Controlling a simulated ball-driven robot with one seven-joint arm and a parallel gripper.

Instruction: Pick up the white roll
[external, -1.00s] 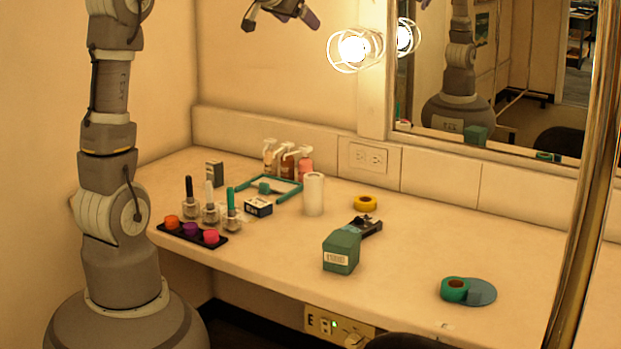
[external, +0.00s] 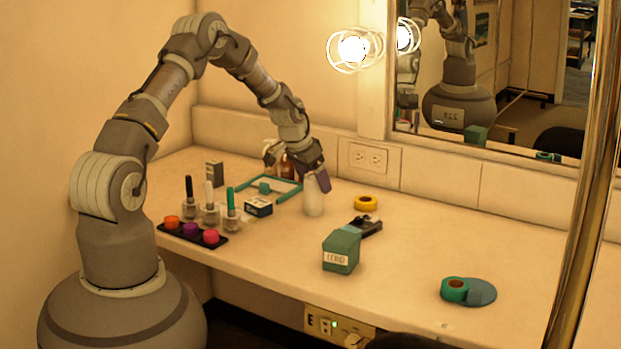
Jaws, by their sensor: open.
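The white roll (external: 313,203) stands upright on the counter near the back. Its upper part is hidden behind one purple-tipped finger of my gripper (external: 297,169). Nothing shows between the fingers as held.
A teal-framed tray (external: 283,197) and bottles (external: 287,167) stand left of and behind the roll. A dark small box (external: 258,207) is close on its left. A yellow tape ring (external: 365,203) and a green box (external: 341,252) are to the right.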

